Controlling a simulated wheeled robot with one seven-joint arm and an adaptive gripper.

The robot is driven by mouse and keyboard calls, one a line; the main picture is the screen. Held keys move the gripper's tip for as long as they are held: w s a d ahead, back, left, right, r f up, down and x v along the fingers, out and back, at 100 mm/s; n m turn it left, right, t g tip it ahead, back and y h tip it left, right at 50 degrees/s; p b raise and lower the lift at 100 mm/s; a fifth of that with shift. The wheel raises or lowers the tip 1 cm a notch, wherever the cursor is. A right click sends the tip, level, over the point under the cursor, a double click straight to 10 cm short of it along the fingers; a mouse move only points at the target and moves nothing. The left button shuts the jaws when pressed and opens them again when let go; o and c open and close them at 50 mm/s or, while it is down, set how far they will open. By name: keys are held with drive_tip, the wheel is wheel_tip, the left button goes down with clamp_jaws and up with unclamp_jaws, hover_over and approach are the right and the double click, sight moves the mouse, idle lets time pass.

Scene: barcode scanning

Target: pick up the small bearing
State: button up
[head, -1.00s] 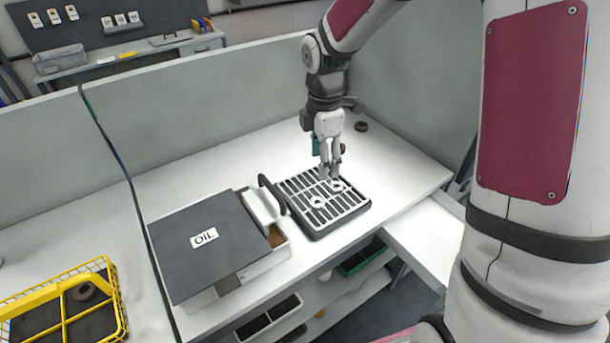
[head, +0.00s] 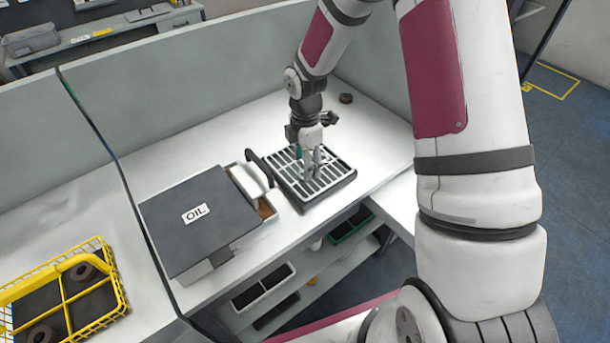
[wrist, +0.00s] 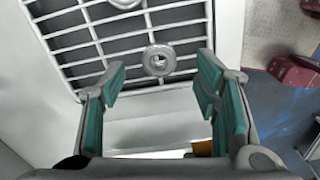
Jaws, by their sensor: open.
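A metal bearing ring (wrist: 159,60) lies on the slatted tray (wrist: 82,43), in the wrist view just beyond and between my fingertips. A second ring (wrist: 125,3) is cut off at the top edge, so I cannot compare their sizes well. My gripper (wrist: 160,84) is open and empty, with teal pads either side of the near ring's line. In the head view my gripper (head: 312,172) hangs fingers-down over the slatted tray (head: 335,191). It hides most of the bearings there.
A dark-lidded box marked OIL (head: 196,214) with an open compartment stands left of the tray. A black curved handle (head: 262,166) rises between them. A yellow wire basket (head: 110,262) holds dark rings at far left. Another dark ring (head: 346,98) lies on the table behind.

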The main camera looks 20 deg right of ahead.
drive_tip(key=shift+f+p, duration=0.3)
drive_tip(key=shift+f, duration=1.45)
drive_tip(key=c, duration=1.3)
drive_tip(key=shift+o, duration=0.2)
drive_tip(key=shift+r, duration=0.15)
